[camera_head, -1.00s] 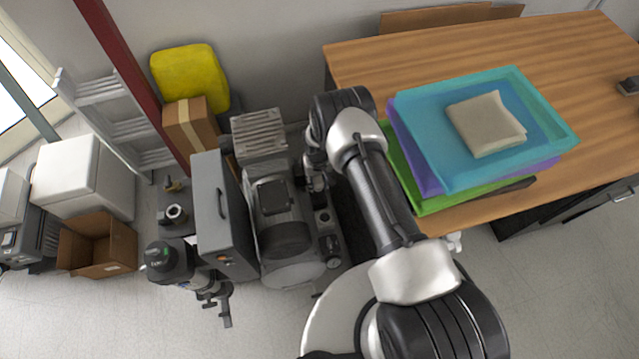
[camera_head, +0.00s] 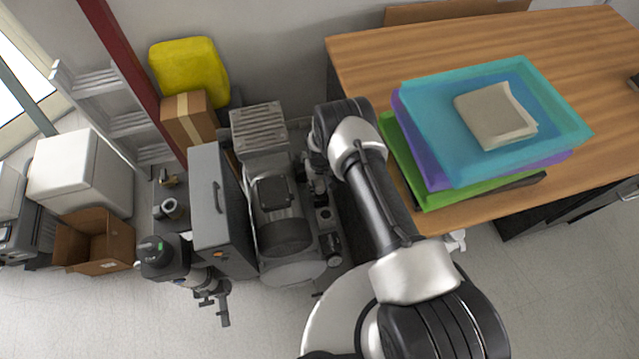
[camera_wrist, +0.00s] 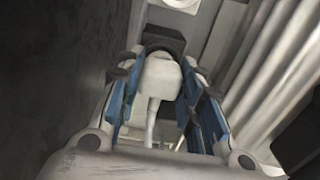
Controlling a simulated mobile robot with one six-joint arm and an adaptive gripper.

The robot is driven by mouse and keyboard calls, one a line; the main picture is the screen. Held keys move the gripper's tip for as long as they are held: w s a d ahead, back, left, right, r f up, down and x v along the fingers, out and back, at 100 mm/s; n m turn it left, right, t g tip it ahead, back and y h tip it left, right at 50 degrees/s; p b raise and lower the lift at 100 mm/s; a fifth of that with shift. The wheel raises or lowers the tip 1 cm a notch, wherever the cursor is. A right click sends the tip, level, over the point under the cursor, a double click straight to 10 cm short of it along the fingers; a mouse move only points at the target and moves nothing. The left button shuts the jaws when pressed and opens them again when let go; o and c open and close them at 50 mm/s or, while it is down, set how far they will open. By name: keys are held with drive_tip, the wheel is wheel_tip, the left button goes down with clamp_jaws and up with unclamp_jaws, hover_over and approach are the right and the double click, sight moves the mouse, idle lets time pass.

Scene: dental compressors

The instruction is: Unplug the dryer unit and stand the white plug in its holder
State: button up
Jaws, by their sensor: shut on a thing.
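In the wrist view, the white plug (camera_wrist: 158,82) sits between the blue-padded fingers of my gripper (camera_wrist: 162,62), which is shut on it. A pale strip, seemingly its cord, runs down from it. A dark round part (camera_wrist: 164,46) is right behind the plug's far end; I cannot tell whether the plug is still seated in it. In the head view, my arm hides most of the gripper and the plug, beside the grey compressor machine (camera_head: 283,235). I cannot tell for certain which housing is the dryer unit, and I cannot make out the plug holder.
A grey cabinet (camera_head: 208,207) stands left of the compressor, with a dark canister (camera_head: 160,259) in front of it. A wooden table (camera_head: 440,60) with stacked trays (camera_head: 430,110) is on the right. In the wrist view, a dark wall (camera_wrist: 50,75) and pale ribbed tubes (camera_wrist: 268,75) flank the gripper.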

drive_tip(key=shift+f, duration=0.1)
drive_tip(key=shift+f, duration=0.75)
drive_tip(key=o, duration=1.1)
drive_tip(key=shift+o, duration=0.2)
drive_tip(key=shift+f, duration=0.1)
wheel_tip(320, 180, up, 12)
drive_tip(key=shift+r, duration=0.1)
